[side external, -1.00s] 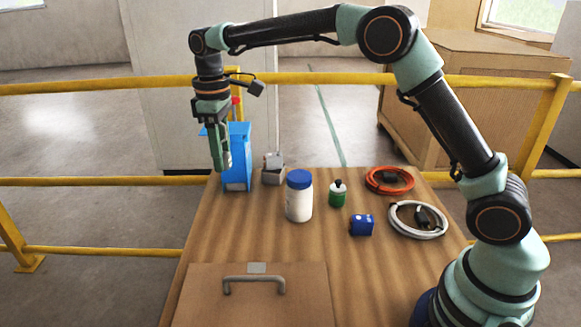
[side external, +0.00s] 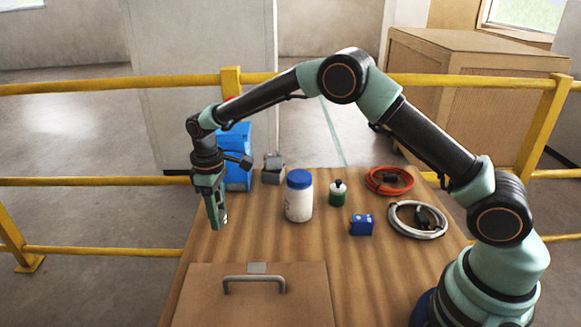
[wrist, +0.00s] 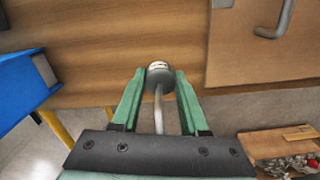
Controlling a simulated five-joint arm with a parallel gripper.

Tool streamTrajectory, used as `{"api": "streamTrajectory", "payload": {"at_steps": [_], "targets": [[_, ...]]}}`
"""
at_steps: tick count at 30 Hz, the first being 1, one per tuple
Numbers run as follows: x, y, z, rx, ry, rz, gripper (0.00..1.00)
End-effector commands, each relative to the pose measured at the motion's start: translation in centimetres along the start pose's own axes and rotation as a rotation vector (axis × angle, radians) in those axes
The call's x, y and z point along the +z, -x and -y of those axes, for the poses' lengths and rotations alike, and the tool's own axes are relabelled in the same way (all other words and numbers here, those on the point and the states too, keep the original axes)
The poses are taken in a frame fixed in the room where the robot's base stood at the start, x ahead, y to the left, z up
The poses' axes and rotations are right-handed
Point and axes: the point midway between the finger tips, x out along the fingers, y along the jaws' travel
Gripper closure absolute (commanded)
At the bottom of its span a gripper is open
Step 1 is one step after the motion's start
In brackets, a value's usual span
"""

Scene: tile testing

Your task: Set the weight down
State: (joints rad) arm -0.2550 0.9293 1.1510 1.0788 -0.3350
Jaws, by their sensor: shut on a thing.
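My gripper (side external: 217,222) hangs over the left edge of the wooden table, in front of the blue box. In the wrist view my gripper (wrist: 158,80) has its two green fingers closed on a grey, round-ended weight (wrist: 159,72). A pale rod of it runs back between the fingers. In the side view the weight (side external: 224,217) shows only as a small grey bit at the fingertips, mostly hidden by them. I cannot tell how high it is above the table.
A brown panel (side external: 205,300) with a metal handle (side external: 254,279) lies at the table's front. A blue box (side external: 237,150), a grey block (side external: 273,168), a white jar (side external: 299,197), a green bottle (side external: 338,194), a small blue box (side external: 361,225) and cable coils (side external: 389,181) stand around. Bare wood (side external: 255,240) lies between.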

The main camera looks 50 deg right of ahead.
Motion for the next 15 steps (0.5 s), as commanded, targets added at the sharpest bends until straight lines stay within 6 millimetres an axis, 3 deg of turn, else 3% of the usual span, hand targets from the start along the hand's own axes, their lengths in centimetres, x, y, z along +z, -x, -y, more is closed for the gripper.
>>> {"api": "streamTrajectory", "payload": {"at_steps": [8, 15], "targets": [[-0.1, -1.9, 0.0, 0.000, 0.000, 0.000, 1.00], [-0.1, -5.1, 0.0, 0.000, 0.000, 0.000, 1.00]]}}
